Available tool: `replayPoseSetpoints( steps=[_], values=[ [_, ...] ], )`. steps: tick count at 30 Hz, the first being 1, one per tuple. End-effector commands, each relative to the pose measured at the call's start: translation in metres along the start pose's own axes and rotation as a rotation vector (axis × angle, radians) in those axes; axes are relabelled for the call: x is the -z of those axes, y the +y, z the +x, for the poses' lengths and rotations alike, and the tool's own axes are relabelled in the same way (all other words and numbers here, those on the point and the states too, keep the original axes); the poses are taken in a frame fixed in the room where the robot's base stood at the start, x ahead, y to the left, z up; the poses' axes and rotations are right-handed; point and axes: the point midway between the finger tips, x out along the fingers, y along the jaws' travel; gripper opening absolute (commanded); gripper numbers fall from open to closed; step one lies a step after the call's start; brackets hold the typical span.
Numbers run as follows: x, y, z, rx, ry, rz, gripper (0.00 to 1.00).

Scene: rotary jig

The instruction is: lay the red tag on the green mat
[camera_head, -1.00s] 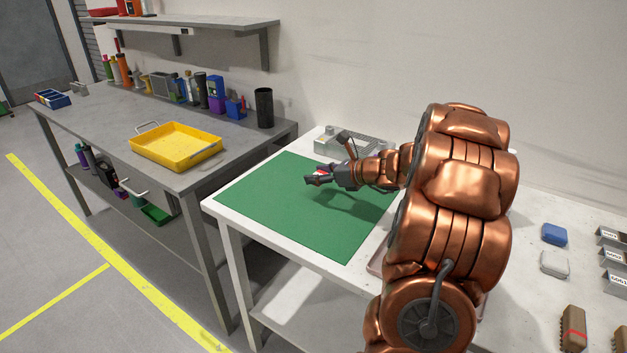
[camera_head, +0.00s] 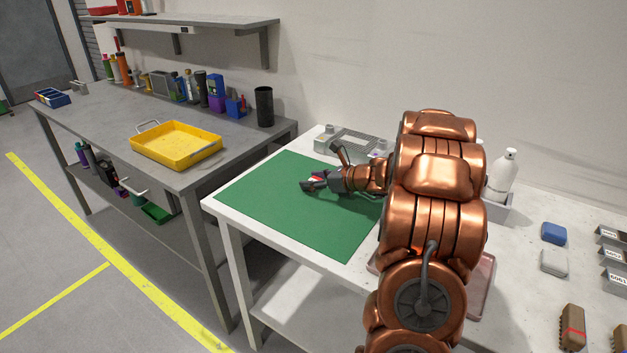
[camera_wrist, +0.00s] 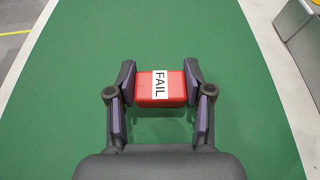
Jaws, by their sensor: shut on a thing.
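The green mat (camera_head: 265,205) lies on the white table, and it fills most of the wrist view (camera_wrist: 60,100). My gripper (camera_head: 308,187) is low over the middle of the mat. In the wrist view my gripper (camera_wrist: 160,85) is shut on the red tag (camera_wrist: 146,88), which has a white label reading FAIL. The tag lies between the two fingertips, close to the mat; I cannot tell whether it touches it. In the head view only a bit of the tag (camera_head: 317,179) shows at the fingers.
A grey fixture (camera_head: 350,143) stands behind the mat. A white bottle (camera_head: 503,172) stands in a holder behind my arm. Blue (camera_head: 554,233) and white (camera_head: 554,262) blocks lie on the right. A yellow tray (camera_head: 175,146) sits on the left bench. The mat's left part is clear.

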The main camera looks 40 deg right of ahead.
Motion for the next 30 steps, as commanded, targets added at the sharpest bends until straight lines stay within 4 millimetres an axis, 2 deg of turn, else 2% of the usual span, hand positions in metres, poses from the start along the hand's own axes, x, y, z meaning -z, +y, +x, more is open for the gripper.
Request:
replayPoseSetpoints(
  steps=[1, 2, 9, 22, 26, 30],
  values=[
    [0.002, 0.0, 0.001, -0.001, 0.0, 0.0, 0.22],
    [0.002, 0.001, 0.001, -0.001, 0.0, -0.001, 0.52],
    [0.001, 0.0, 0.001, -0.001, 0.0, 0.0, 0.76],
    [-0.003, -0.001, -0.002, 0.002, 0.001, 0.0, 0.76],
    [-0.002, -0.001, -0.021, 0.003, 0.0, 0.0, 0.76],
    [-0.003, -0.002, -0.049, 0.006, -0.002, -0.001, 0.76]
  ],
)
